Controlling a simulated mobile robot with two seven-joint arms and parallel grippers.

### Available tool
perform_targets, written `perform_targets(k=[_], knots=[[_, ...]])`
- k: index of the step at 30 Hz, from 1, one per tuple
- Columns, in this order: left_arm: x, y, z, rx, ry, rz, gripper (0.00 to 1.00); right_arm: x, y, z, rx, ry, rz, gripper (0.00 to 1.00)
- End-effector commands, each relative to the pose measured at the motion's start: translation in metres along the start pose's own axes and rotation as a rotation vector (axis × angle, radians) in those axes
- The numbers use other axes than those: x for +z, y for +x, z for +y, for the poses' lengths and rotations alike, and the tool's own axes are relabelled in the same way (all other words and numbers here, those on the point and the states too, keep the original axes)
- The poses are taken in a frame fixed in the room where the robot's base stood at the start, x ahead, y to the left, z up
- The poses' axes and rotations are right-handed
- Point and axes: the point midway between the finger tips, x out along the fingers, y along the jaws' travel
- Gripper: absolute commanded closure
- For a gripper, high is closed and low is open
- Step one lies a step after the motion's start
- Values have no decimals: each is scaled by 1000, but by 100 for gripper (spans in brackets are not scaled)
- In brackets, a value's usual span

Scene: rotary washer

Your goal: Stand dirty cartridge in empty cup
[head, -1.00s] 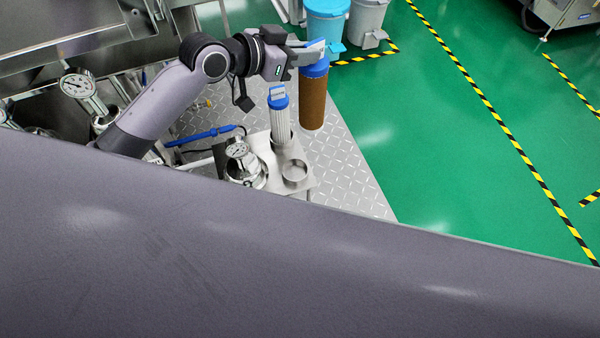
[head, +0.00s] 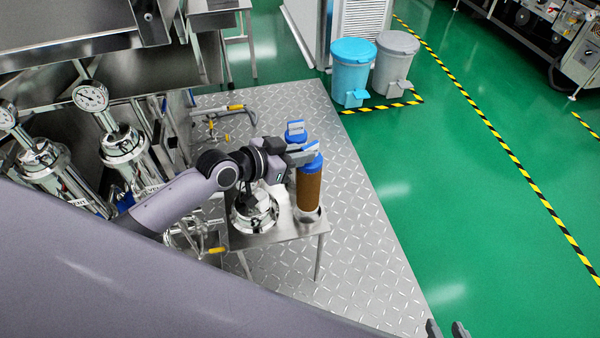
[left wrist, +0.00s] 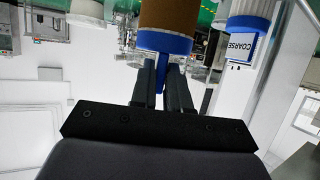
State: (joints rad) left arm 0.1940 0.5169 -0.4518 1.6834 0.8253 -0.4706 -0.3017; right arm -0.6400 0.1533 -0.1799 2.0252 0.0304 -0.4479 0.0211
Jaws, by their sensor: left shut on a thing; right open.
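The dirty cartridge (head: 309,190) is brown with a blue cap and stands upright over the small table. My left gripper (head: 303,158) is shut on its blue cap; the brown body also shows in the left wrist view (left wrist: 168,15). The cartridge's lower end is at the metal cup (head: 307,215), whose rim shows around it; I cannot tell whether it rests on the cup's floor. Just behind is another blue-capped cartridge (head: 296,132), mostly hidden by my gripper; its COARSE label shows in the left wrist view (left wrist: 242,48). My right gripper (head: 446,331) is open and empty at the bottom edge.
A steel housing with a gauge (head: 252,215) stands left of the cup on the small steel table (head: 285,236). More gauged housings (head: 122,145) stand at left. Blue (head: 352,75) and grey bins (head: 394,65) are at the back. The green floor at right is clear.

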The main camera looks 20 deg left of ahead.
Motion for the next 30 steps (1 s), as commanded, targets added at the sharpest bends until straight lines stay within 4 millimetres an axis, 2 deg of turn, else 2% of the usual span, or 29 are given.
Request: perform_targets(k=[5,13,25,26,27,28,30], knots=[[10,5,0,1,0,4,100,-3,2,0,-2,0,11,57],[46,20,0,0,-1,2,100,8,10,-1,-6,5,7,57],[50,22,0,-1,1,4,100,10,12,-2,-7,8,8,57],[50,21,0,0,0,1,78,9,12,-2,-7,9,8,57],[50,21,0,0,0,1,65,8,11,-2,-7,10,8,57],[50,21,0,0,0,1,59,8,11,-2,-7,10,8,57],[50,21,0,0,0,1,59,8,11,-3,-7,11,9,57]])
